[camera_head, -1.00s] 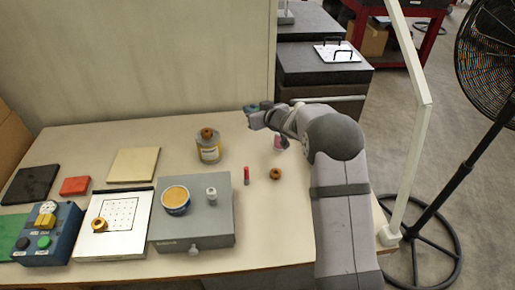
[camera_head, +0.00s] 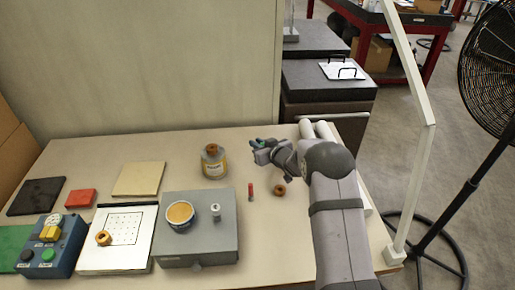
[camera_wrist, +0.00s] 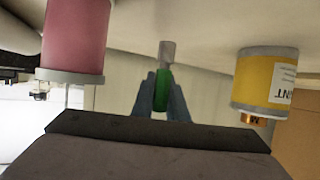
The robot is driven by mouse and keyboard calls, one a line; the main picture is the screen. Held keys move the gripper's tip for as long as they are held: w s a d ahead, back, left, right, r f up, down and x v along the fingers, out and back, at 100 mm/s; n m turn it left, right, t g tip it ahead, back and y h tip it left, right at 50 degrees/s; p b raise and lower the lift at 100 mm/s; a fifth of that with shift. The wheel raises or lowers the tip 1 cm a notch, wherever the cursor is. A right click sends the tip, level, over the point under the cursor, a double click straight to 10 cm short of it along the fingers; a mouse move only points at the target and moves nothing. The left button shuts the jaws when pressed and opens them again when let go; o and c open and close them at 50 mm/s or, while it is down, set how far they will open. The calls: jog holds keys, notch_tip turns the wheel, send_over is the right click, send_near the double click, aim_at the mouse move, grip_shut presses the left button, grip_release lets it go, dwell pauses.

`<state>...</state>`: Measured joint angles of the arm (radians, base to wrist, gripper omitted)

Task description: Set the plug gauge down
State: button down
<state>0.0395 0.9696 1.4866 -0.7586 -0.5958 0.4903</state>
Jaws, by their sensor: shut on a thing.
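The plug gauge, with a green handle (camera_wrist: 163,103) and a grey metal end (camera_wrist: 167,54), is between the fingers of my gripper (camera_wrist: 162,98) in the wrist view. That view looks upside down, so the metal end points down toward the table. I cannot tell whether it touches the table. In the head view my gripper (camera_head: 258,146) is over the back of the table, right of the yellow-labelled can (camera_head: 214,166). The gauge is small and hard to make out there.
The can, with a copper ring on top, also shows in the wrist view (camera_wrist: 262,80), near a pink cylinder (camera_wrist: 75,35). A small red upright piece (camera_head: 250,192) and a brown ring (camera_head: 279,190) stand in front of my gripper. A grey box (camera_head: 205,240) lies front left.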

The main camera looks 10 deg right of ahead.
jog(key=shift+f, duration=1.15)
jog(key=shift+f, duration=0.1)
jog(key=shift+f, duration=0.15)
jog(key=c, duration=1.7)
grip_release()
jog(key=shift+c, duration=0.2)
jog(key=shift+r, duration=0.3)
jog(key=b+v, duration=0.2)
jog(key=v, duration=1)
